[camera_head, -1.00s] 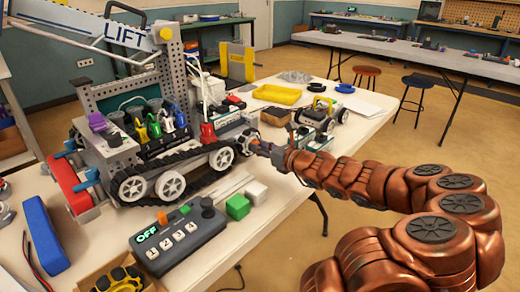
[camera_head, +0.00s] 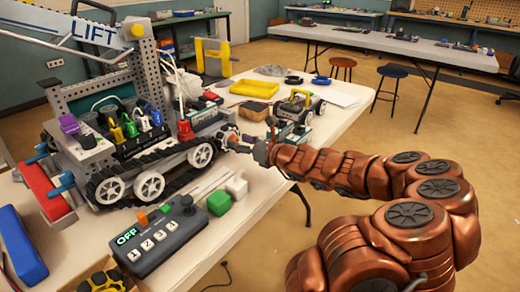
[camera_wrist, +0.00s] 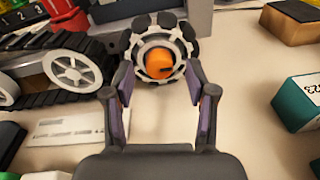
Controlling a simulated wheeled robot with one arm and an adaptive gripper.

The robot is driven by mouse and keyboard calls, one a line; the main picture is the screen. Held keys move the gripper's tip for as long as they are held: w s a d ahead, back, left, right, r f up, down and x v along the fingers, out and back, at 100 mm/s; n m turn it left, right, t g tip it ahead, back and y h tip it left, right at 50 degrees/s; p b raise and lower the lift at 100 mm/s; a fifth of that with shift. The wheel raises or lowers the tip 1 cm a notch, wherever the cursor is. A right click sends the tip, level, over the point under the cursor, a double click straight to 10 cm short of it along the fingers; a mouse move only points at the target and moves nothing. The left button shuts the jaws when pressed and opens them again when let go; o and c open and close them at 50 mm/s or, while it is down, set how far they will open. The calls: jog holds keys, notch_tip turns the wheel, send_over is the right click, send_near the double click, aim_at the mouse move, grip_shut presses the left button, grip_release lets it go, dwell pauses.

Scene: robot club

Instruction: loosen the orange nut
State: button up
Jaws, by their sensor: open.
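The orange nut (camera_wrist: 160,65) sits at the centre of a pale toothed hub with dark chunky tread around it, at the near end of the tracked model robot (camera_head: 128,152). In the wrist view my gripper (camera_wrist: 160,82) is open, with one finger to the left and one to the right of the hub, and the nut lies ahead between them. No contact with the nut is visible. In the head view my gripper (camera_head: 236,143) is beside the model's right end, and I cannot make out the nut there.
A control box reading OFF (camera_head: 157,238), a green block (camera_head: 219,203) and a white block (camera_head: 237,187) lie in front. A small wheeled car (camera_head: 300,106) and a yellow tray (camera_head: 254,88) stand behind. A teal block (camera_wrist: 300,103) is right of my gripper.

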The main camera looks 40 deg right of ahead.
jog(key=shift+v, duration=5.55)
jog(key=shift+f, duration=0.1)
